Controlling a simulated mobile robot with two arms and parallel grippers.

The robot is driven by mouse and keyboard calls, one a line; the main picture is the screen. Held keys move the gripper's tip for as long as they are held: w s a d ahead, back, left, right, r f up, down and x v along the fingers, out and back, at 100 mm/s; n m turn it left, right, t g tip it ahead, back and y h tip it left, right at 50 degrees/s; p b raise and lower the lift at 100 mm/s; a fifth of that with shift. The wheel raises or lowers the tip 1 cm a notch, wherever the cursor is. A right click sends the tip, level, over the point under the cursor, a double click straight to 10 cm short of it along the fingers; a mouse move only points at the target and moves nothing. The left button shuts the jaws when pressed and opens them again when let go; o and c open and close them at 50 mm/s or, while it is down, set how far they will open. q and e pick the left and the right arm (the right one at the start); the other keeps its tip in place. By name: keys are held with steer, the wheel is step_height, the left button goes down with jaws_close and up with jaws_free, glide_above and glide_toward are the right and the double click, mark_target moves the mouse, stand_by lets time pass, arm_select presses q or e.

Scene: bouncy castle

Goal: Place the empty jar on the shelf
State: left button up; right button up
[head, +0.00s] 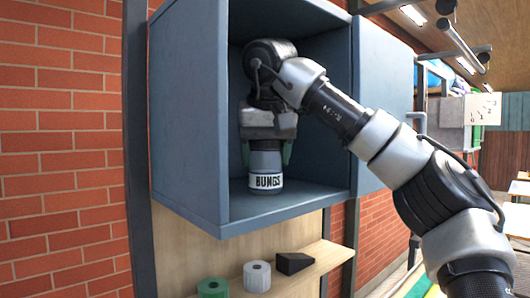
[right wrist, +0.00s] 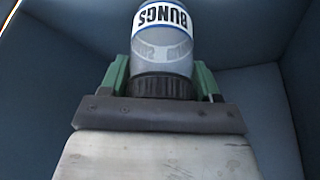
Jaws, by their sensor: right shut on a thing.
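The empty jar (head: 265,170) is a clear jar with a dark lid and a white band reading "BUNGS". It stands upright inside the blue-grey wall cabinet, and its base appears to touch the cabinet floor (head: 310,197). My right gripper (head: 267,150) reaches in from above, with its green fingers on both sides of the jar's upper part. In the right wrist view the jar (right wrist: 163,50) sits between the green fingers (right wrist: 160,82), which are shut around its dark lid. My left gripper is not in view.
The cabinet's side walls (head: 188,120) and top surround my right gripper closely. Below is a wooden shelf (head: 310,262) with a green roll (head: 212,288), a white roll (head: 257,276) and a black wedge (head: 294,263). A brick wall (head: 60,150) is at left.

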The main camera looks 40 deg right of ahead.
steer(key=shift+s+a, duration=0.1)
steer(key=o, duration=0.7)
steer(key=shift+s+a, duration=0.1)
steer(key=shift+o, duration=1.1)
